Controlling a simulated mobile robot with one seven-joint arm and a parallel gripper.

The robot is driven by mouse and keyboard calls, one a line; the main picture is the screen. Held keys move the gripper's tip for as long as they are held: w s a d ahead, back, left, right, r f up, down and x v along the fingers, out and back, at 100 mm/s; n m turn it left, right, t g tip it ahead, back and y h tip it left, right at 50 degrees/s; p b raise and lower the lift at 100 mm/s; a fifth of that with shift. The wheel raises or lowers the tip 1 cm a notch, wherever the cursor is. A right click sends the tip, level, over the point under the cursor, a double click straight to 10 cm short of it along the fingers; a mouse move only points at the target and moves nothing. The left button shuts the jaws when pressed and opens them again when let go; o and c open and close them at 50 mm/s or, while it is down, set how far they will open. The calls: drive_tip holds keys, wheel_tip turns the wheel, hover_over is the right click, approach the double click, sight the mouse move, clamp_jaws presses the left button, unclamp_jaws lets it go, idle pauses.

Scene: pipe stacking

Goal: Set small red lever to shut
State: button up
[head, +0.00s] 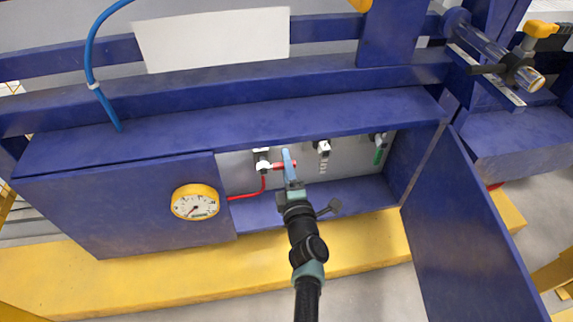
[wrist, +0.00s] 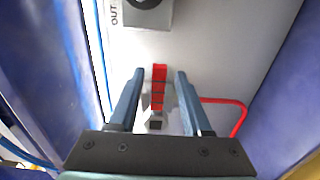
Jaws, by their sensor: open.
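The small red lever (head: 279,165) is inside the open blue cabinet, on a valve (head: 262,158) at the back panel. In the head view it points sideways to the right from the valve. In the wrist view the red lever (wrist: 158,88) lies between my two blue-grey fingers, with a visible gap on each side. My gripper (head: 287,153) is open and reaches into the cabinet at the lever; in the wrist view my gripper (wrist: 160,74) straddles it. In the head view the fingers cover the lever's right end. Contact with the lever cannot be told.
A yellow pressure gauge (head: 196,203) sits on the cabinet front at left, with a red tube (head: 245,196) beside it. A metal fitting (head: 323,150) and a green-handled valve (head: 379,155) are to the right. The open cabinet door (head: 470,240) stands at right.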

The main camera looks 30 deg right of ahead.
drive_tip(key=p+v, duration=0.4)
drive_tip(key=v, duration=0.9)
idle(0.5)
